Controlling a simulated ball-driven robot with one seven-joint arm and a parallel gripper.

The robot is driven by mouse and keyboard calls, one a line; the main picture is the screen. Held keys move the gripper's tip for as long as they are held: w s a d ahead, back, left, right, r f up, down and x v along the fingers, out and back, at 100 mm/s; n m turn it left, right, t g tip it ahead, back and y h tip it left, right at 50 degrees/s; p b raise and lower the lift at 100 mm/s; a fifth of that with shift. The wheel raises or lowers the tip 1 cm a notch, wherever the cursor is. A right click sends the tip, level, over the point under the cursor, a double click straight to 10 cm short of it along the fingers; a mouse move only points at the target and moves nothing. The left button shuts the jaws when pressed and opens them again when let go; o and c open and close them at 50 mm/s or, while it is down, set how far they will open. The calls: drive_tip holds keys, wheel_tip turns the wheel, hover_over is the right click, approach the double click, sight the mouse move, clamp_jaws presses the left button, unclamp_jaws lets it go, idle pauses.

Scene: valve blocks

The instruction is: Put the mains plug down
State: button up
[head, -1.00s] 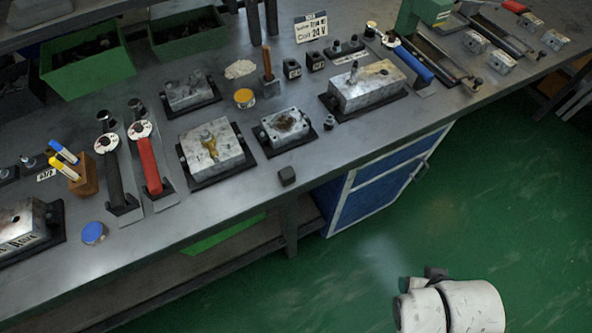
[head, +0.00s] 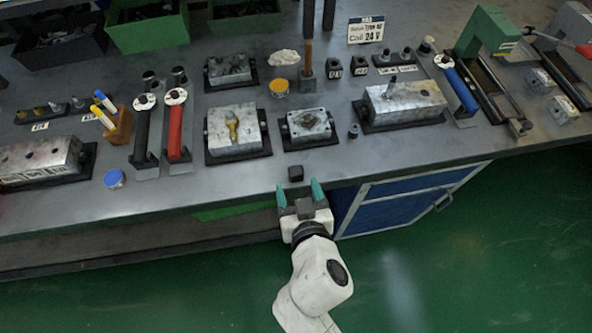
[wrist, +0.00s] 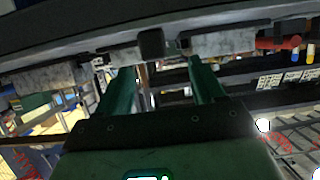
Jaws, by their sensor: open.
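A small dark block, which looks like the mains plug (head: 295,173), sits on the grey bench close to its front edge. My gripper (head: 299,187) is just in front of that edge, its two green fingers apart and pointing at the bench. Nothing is held between them. The plug is just beyond the fingertips, apart from them in the head view. In the wrist view the plug (wrist: 151,44) shows dark beyond the open gripper (wrist: 158,75), roughly in line with the gap. Its finer shape is too dark to tell.
Metal valve blocks (head: 235,131) and (head: 307,127) stand behind the plug. A red-handled tool (head: 175,130) and a blue lid (head: 114,178) are to the left. A blue cabinet (head: 400,200) is under the bench at right. Bench beside the plug is clear.

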sight(297, 173)
drive_tip(key=shift+d+p+x, duration=0.2)
drive_tip(key=shift+p+x, duration=0.05)
drive_tip(key=shift+x, duration=1.9)
drive_tip(key=shift+d+p+x, duration=0.2)
drive_tip(key=shift+p+x, duration=0.05)
drive_tip(key=shift+x, duration=1.95)
drive_tip(key=shift+w+r, duration=0.1)
drive_tip(key=shift+w, duration=0.05)
drive_tip(key=shift+c, duration=0.4)
drive_tip(key=c, duration=1.1)
drive_tip(key=shift+r, duration=0.1)
